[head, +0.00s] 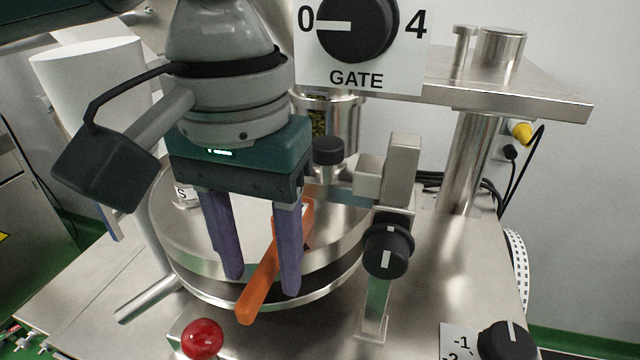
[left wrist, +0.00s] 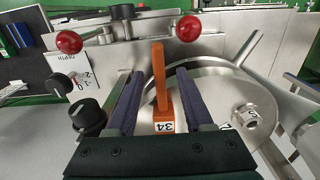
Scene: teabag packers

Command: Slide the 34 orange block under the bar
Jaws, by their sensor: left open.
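The orange block (head: 262,284) is long and lies over the round steel plate (head: 190,245), its near end sticking out past the plate's front edge. In the left wrist view the block (left wrist: 159,78) shows a white label reading 34 at its near end. My left gripper (head: 264,283) is open, pointing down, with one purple finger on each side of the block. In the left wrist view a gap shows on both sides, so the fingers seem not to touch it. A steel bar-like bracket (head: 403,165) stands right of the plate; I cannot tell whether it is the bar.
A black knob (head: 387,250) sits on the bracket at the plate's right. A red ball knob (head: 203,339) is in front. A GATE dial (head: 357,28) and steel shelf (head: 510,92) are above. Another dial (head: 507,341) is at front right.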

